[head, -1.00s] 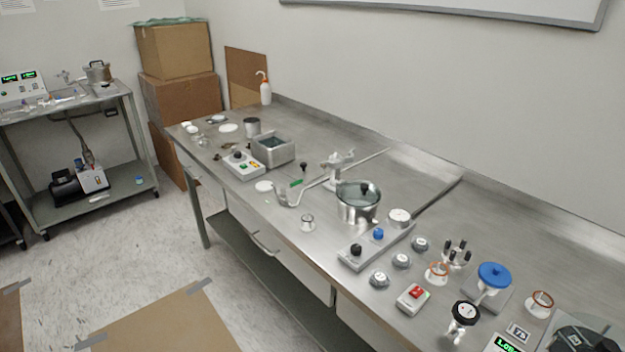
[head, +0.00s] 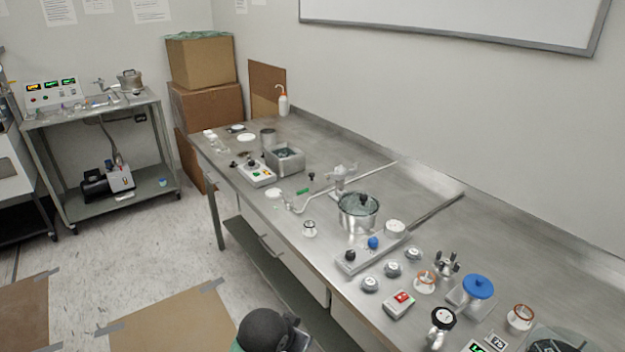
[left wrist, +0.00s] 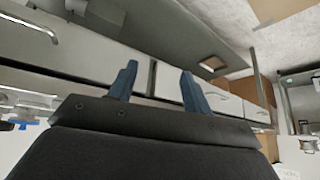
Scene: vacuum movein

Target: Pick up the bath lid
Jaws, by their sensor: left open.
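The bath lid (head: 362,199) is a round greyish, glassy cover with a dark knob in the head view. It sits on a round steel pot (head: 358,221) on the steel bench, right of the picture's middle. In the left wrist view my left gripper (left wrist: 157,78) shows two blue fingers spread apart with nothing between them. Drawer fronts and a lower shelf lie beyond the fingers, and the lid cannot be made out there. My right gripper is not in view.
The steel bench (head: 420,190) is crowded around the pot. The bench behind the pot is clearer.

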